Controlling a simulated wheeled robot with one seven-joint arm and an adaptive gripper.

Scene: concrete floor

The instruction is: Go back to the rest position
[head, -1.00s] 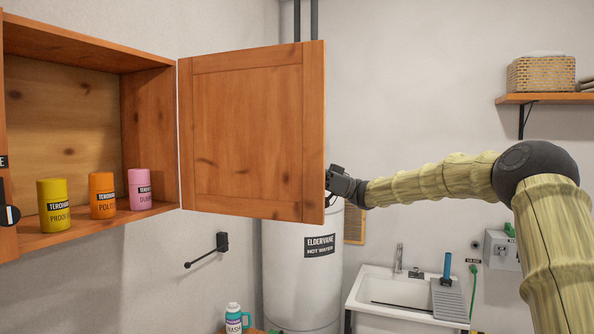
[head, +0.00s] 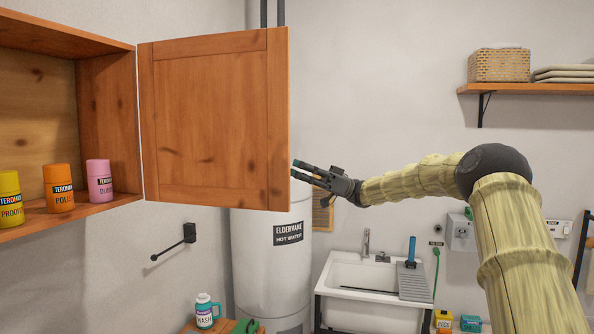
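My gripper (head: 296,169) is in the middle of the head view, just right of the open cabinet door's free edge. Its fingers are spread apart and point left, with nothing seen between them. The fingertips show clear in front of the wall and water heater; I cannot tell how far they are from the door. My arm reaches in from the lower right, with its elbow bent high.
The wooden cabinet door (head: 215,120) stands open. Yellow (head: 10,199), orange (head: 59,188) and pink (head: 99,181) cans stand inside the cabinet. Beyond are a water heater (head: 270,265), a sink (head: 365,285) and a wall shelf (head: 540,89) with a basket (head: 499,65).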

